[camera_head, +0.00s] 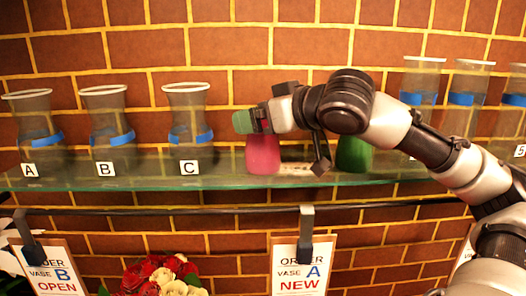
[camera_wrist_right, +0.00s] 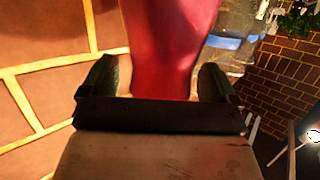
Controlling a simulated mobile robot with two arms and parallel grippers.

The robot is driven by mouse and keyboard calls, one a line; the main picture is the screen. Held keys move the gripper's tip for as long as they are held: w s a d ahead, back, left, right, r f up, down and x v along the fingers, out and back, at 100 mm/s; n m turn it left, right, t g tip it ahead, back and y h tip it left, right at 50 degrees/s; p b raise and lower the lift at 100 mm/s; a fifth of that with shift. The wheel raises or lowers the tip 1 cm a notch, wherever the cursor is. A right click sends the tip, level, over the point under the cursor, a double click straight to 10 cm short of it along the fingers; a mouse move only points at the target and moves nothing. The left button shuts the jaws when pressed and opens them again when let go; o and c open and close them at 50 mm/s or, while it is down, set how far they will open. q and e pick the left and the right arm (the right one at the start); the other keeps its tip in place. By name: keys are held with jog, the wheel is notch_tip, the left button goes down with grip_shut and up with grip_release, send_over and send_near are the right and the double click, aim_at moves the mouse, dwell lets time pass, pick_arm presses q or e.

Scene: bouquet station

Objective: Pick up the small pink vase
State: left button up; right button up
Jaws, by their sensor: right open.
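The small pink vase (camera_head: 263,155) stands on the glass shelf, right of the clear vase labelled C. My right gripper (camera_head: 243,121) is in front of its upper part and hides its top. In the right wrist view the pink vase (camera_wrist_right: 172,45) lies between the two green-tipped fingers of my right gripper (camera_wrist_right: 157,82). The fingers are spread, with a gap visible beside the vase's narrow part, so the gripper is open around it. My left gripper is in neither view.
Clear vases A (camera_head: 38,130), B (camera_head: 110,130) and C (camera_head: 188,125) stand left on the glass shelf (camera_head: 230,181). A green vase (camera_head: 353,155) is partly behind my arm. More clear vases (camera_head: 465,98) stand right. Order signs (camera_head: 300,268) and roses (camera_head: 160,275) are below.

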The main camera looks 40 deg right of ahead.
grip_shut()
jog(key=shift+r, duration=0.1)
dwell(0.3)
